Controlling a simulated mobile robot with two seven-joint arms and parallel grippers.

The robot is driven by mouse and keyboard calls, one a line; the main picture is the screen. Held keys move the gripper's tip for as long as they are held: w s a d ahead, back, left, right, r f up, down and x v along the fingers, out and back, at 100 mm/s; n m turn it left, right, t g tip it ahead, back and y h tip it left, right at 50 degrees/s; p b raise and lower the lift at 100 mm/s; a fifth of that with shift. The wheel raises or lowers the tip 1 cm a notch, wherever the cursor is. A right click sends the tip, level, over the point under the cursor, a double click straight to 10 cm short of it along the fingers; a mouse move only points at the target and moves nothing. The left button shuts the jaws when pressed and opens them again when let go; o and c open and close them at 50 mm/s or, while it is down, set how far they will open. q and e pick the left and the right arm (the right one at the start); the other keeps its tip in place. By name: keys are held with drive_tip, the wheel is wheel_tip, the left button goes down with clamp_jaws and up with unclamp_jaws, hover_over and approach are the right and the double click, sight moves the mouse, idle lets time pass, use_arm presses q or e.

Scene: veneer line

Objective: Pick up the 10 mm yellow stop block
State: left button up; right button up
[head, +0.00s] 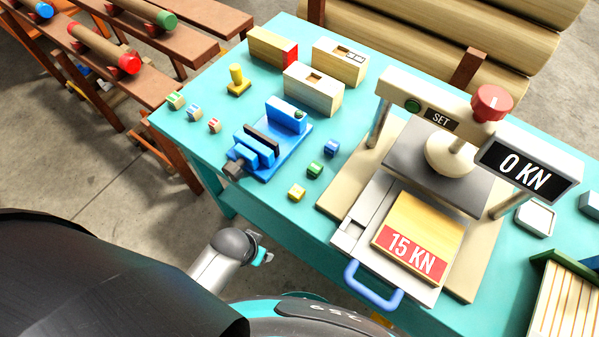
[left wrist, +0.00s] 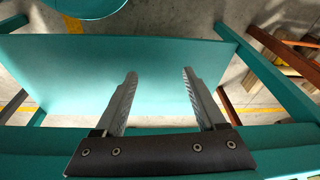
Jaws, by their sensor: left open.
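The yellow stop block (head: 297,192) is a small block on the teal table (head: 250,205), near its front edge. It stands at the near end of a slanting row with a green block (head: 315,169) and a blue block (head: 331,148). Any size marking on it is too small to read. My left gripper (head: 262,252) is in front of the table edge, apart from the yellow block and nearer to me. In the left wrist view my left gripper (left wrist: 157,75) is open with nothing between its fingers; the block does not show there. My right gripper is not in view.
A blue vise (head: 270,150) stands left of the blocks. A press (head: 440,150) with a tray marked 15 KN and a blue handle (head: 373,292) stands to the right. Wooden blocks and a yellow peg (head: 238,80) lie behind. A teal panel (left wrist: 60,85) fills much of the wrist view.

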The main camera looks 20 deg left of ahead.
use_arm(q)
drive_tip(key=w+d+r+p, duration=0.25)
drive_tip(key=r+p, duration=0.25)
drive_tip(key=r, duration=1.1)
wheel_tip(320, 180, up, 11)
drive_tip(key=m+g+p, duration=0.2)
drive_tip(key=g+p, duration=0.1)
drive_tip(key=p, duration=0.1)
hover_over(296, 191)
drive_tip(key=f+b, duration=0.1)
drive_tip(key=f, duration=0.3)
drive_tip(key=f+b, duration=0.1)
drive_tip(key=f, duration=0.4)
drive_tip(key=shift+d+f, duration=0.2)
drive_tip(key=shift+f, duration=0.1)
drive_tip(key=shift+a+f+b, duration=0.1)
drive_tip(key=shift+f+b, duration=0.65)
drive_tip(key=shift+f, duration=1.85)
clamp_jaws()
